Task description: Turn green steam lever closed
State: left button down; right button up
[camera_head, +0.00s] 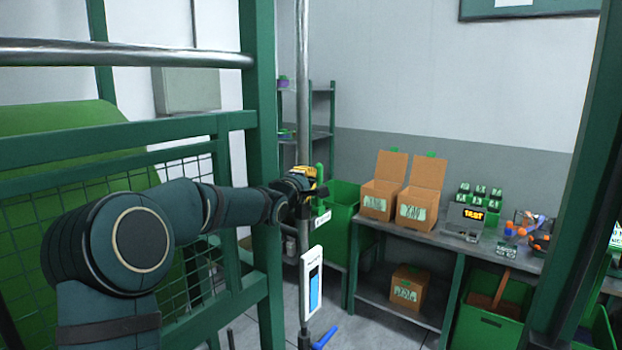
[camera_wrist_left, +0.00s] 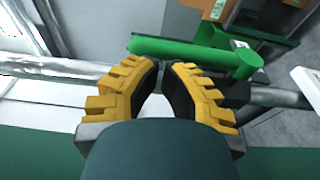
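The green steam lever (camera_head: 319,173) is on the vertical pipe (camera_head: 303,95) in the head view, its handle upright beside the pipe and partly behind my gripper. In the left wrist view the lever (camera_wrist_left: 185,51) is a green bar ending in a round green hub (camera_wrist_left: 246,63) by the pipe. My left gripper (camera_head: 308,180), with yellow and black fingers, is right at the lever. In the wrist view its fingertips (camera_wrist_left: 166,66) are apart, with an empty gap, and point at the bar; I cannot tell whether they touch it. My right gripper is not in view.
A green frame post (camera_head: 263,150) and mesh guard stand left of the pipe. A white-and-blue label (camera_head: 313,285) and a blue lever (camera_head: 325,337) are lower down. A bench (camera_head: 430,236) with cardboard boxes (camera_head: 420,194) stands right, with a green bin (camera_head: 341,195) beside it.

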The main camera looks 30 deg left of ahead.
aim_at(317, 174)
pick_arm(q)
jog(key=shift+w+a, duration=0.1)
jog(key=shift+w, duration=0.65)
jog(key=w+p, duration=0.1)
jog(key=p, duration=0.2)
jog(key=w+g+p, duration=0.1)
jog(key=p, duration=0.2)
jog(key=shift+w+r+g, duration=0.15)
jog(key=shift+r+g, duration=0.15)
jog(key=shift+r, duration=0.1)
jog(key=shift+w, duration=0.3)
jog(key=shift+w+d+f, duration=0.2)
jog(key=shift+w, duration=0.6)
jog(key=shift+w+d+f+b, duration=0.1)
jog(key=shift+w+f+b, duration=0.15)
jog(key=shift+w, duration=0.6)
jog(key=shift+w+d+f+b, duration=0.15)
jog(key=shift+w+f, duration=0.2)
jog(key=shift+w, duration=0.5)
jog(key=shift+a, duration=0.1)
